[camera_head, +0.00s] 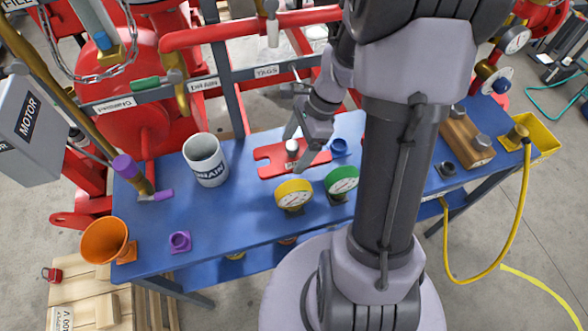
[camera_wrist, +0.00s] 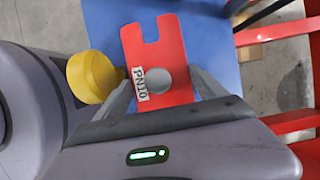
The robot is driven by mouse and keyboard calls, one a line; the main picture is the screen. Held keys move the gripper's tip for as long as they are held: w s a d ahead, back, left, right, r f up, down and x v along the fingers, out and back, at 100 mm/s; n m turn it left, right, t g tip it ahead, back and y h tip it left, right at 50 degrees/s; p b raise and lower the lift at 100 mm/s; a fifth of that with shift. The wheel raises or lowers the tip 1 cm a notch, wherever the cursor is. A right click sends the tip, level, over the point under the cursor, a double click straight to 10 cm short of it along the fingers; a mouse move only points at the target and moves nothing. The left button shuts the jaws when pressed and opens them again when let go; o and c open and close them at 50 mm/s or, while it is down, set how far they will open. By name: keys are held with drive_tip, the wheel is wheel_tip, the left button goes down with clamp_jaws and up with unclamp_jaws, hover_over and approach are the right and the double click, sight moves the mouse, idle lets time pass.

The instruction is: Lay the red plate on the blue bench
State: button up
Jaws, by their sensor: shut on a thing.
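The red plate (camera_head: 268,162) is a flat piece with a slot cut in its end, over the rear middle of the blue bench (camera_head: 235,225). In the wrist view the plate (camera_wrist: 157,45) shows a PN10 label and a round grey knob. My gripper (camera_head: 296,150) is shut on the plate, its fingers on either side of the knob, also in the wrist view (camera_wrist: 160,82). The plate looks roughly level; I cannot tell whether its underside touches the bench. My arm hides part of the bench to the right.
A grey-white DRAIN mug (camera_head: 206,160) stands left of the plate. Yellow (camera_head: 293,194) and green (camera_head: 342,181) gauges stand in front, and a blue fitting (camera_head: 339,147) is close on the right. Red pipework (camera_head: 250,28) runs behind. The bench's front middle-left is clear.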

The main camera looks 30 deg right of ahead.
sight(289, 176)
wheel_tip(289, 176, down, 8)
drive_tip(key=b, duration=0.3)
drive_tip(key=shift+a+f+b, duration=0.15)
drive_tip(key=shift+f+b, duration=0.1)
drive_tip(key=shift+b, duration=0.15)
drive_tip(key=o, duration=2)
drive_tip(key=shift+r, duration=0.15)
drive_tip(key=p+v, duration=0.5)
drive_tip(key=v, duration=0.7)
drive_tip(key=shift+a+r+p, duration=0.15)
drive_tip(key=shift+p, duration=0.25)
drive_tip(key=a+r+n, duration=0.1)
drive_tip(key=r, duration=0.1)
drive_tip(key=a+r+n+h, duration=0.1)
drive_tip(key=a+r+n, duration=0.2)
drive_tip(key=a+r, duration=0.1)
drive_tip(key=shift+a+r+t, duration=0.25)
drive_tip(key=shift+r+t, duration=0.05)
drive_tip(key=shift+r, duration=0.1)
drive_tip(key=s+a+r+n+t, duration=0.2)
drive_tip(key=s+a+r+n, duration=0.2)
drive_tip(key=s+a+n, duration=0.1)
drive_tip(key=s+a+r+n+t+h+b, duration=0.1)
drive_tip(key=s+a+r+n+t, duration=0.1)
drive_tip(key=s+a+r+n, duration=0.3)
drive_tip(key=shift+a+n, duration=1.4)
drive_tip(key=shift+a, duration=0.6)
